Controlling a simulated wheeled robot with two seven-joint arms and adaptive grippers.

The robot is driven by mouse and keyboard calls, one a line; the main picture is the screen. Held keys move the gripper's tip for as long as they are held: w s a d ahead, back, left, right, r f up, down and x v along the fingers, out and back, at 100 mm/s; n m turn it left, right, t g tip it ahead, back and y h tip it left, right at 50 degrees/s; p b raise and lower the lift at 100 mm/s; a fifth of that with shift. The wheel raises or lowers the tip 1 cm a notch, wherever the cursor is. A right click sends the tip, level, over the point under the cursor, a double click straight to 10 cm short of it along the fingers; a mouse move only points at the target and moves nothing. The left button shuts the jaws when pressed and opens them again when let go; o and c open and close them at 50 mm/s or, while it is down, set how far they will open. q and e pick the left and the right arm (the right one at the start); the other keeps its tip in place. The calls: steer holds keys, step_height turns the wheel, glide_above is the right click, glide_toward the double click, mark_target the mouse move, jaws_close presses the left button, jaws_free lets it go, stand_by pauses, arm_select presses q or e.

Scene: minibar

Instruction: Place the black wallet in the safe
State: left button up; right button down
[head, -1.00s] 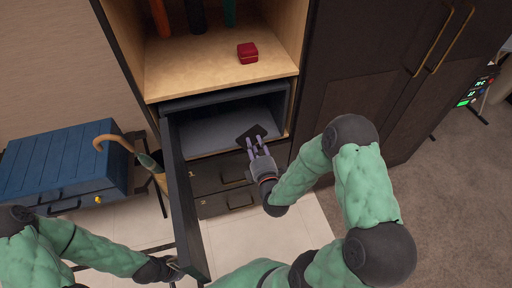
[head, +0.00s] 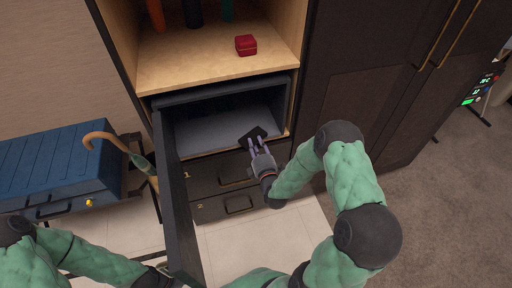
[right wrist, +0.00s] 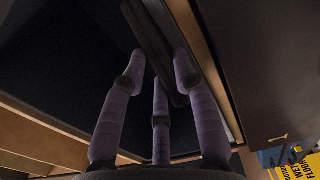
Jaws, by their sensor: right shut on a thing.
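The black wallet (head: 252,136) is held in my right gripper (head: 260,146) at the right side of the safe's opening. In the right wrist view the fingers (right wrist: 158,75) close around the dark wallet (right wrist: 157,45). The safe (head: 222,124) is a dark box with a grey floor, set in the cabinet below the wooden shelf. Its door (head: 176,200) stands open, swung out toward me on the left. My left arm reaches in at the lower left, with its hand by the door's lower edge; its fingers are hidden.
A red box (head: 246,45) sits on the wooden shelf (head: 210,68) above the safe. Drawers (head: 237,181) are below the safe. A blue suitcase (head: 55,165) and an umbrella (head: 107,138) stand on the left. The safe's visible floor is clear.

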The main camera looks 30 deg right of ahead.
steer(key=shift+r, duration=0.15)
steer(key=shift+f, duration=0.2)
steer(key=c, duration=1)
jaws_free()
steer(key=shift+o, duration=0.2)
